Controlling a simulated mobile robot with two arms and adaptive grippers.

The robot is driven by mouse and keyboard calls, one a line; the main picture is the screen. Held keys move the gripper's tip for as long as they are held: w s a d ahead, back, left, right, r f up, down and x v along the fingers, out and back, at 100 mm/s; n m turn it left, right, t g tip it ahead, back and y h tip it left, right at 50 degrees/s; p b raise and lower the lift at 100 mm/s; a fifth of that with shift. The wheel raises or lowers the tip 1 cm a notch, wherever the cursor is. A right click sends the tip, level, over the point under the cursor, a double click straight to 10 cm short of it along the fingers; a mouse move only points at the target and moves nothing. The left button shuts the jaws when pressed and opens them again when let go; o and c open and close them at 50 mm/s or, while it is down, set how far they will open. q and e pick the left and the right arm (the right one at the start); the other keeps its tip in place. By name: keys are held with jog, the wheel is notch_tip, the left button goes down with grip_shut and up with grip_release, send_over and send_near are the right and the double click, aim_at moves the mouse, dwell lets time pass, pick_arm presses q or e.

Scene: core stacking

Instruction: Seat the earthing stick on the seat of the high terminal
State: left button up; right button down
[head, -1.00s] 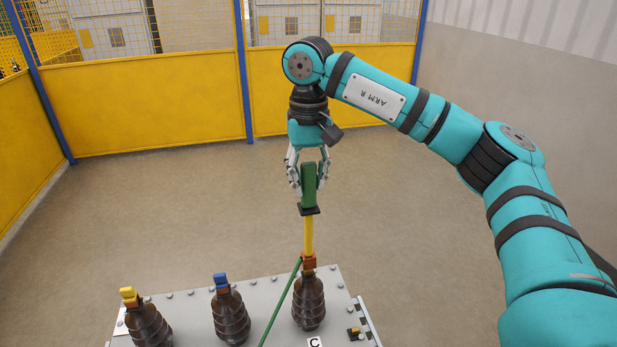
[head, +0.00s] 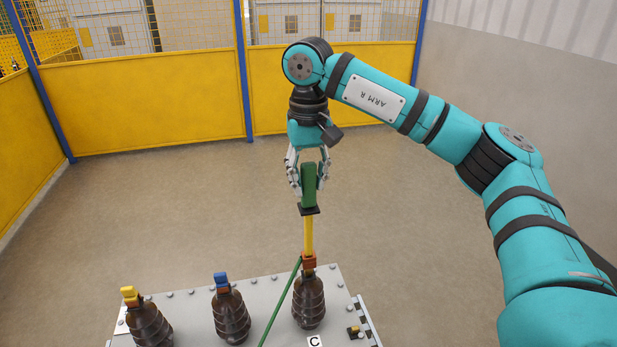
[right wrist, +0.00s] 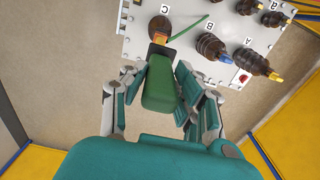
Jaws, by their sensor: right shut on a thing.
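The earthing stick has a green handle (head: 308,185), a black collar, a yellow shaft (head: 308,236) and an orange-brown head (head: 309,262). It hangs upright from my right gripper (head: 308,172), which is shut on the green handle. The stick's lower end is at the top of the dark ribbed terminal by letter C (head: 309,300); whether it is fully seated cannot be told. In the right wrist view the handle (right wrist: 162,85) lies between the fingers, with the orange head (right wrist: 160,40) over the terminal at C. A green cable (head: 279,305) runs from the head. My left gripper is not in view.
Two other ribbed terminals stand left on the grey box lid (head: 180,305), one with a blue cap (head: 221,281), one with a yellow cap (head: 129,295). More terminals and a red button (right wrist: 244,78) show in the right wrist view. Yellow fence panels (head: 160,105) stand behind clear floor.

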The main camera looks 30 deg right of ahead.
aim_at(308, 206)
dwell(0.3)
jog(key=shift+f+b, duration=0.95)
jog(key=shift+f, duration=0.7)
jog(key=c, duration=0.9)
grip_release()
notch_tip(308, 206, up, 12)
jog(key=shift+r, duration=0.1)
